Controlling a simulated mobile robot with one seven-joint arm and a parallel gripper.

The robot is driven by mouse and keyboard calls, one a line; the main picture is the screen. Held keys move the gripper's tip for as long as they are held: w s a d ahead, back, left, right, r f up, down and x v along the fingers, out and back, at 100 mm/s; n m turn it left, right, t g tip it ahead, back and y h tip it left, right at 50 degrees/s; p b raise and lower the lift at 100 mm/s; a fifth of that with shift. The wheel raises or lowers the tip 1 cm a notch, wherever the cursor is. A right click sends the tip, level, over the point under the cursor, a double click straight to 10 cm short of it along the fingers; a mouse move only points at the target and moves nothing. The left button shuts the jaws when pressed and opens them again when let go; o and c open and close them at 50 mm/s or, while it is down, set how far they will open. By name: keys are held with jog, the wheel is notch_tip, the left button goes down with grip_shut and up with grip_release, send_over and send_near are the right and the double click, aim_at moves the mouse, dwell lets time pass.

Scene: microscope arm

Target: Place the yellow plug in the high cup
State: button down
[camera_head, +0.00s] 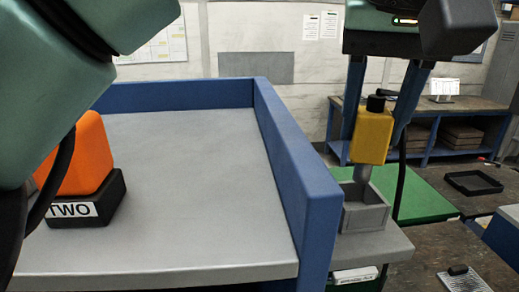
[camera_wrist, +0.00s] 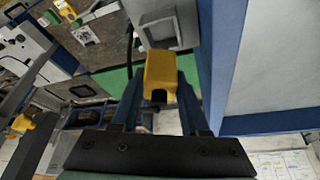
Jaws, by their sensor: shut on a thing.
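The yellow plug (camera_head: 371,136) has a black cap on top and a grey shank below. It is held nearly upright, slightly tilted, between the two blue fingers of my gripper (camera_head: 372,128). The square grey cup (camera_head: 366,218) is open at the top and sits on a grey ledge right of the blue wall. The shank's lower end overlaps the cup's opening in the head view; I cannot tell how deep it reaches. In the wrist view my gripper (camera_wrist: 159,98) is shut on the plug (camera_wrist: 161,70), and the cup (camera_wrist: 146,32) lies just beyond it.
A blue wall (camera_head: 296,165) stands close left of the cup and edges a grey shelf (camera_head: 200,190). On that shelf an orange block (camera_head: 78,160) sits in a black base marked TWO (camera_head: 75,210). A green surface (camera_head: 428,193) and black tray (camera_head: 473,183) lie behind right.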

aim_at(365, 159)
jog(key=shift+f+b, duration=1.7)
jog(key=shift+f, duration=0.5)
jog(key=shift+f, duration=0.15)
jog(key=shift+c, duration=2)
grip_release()
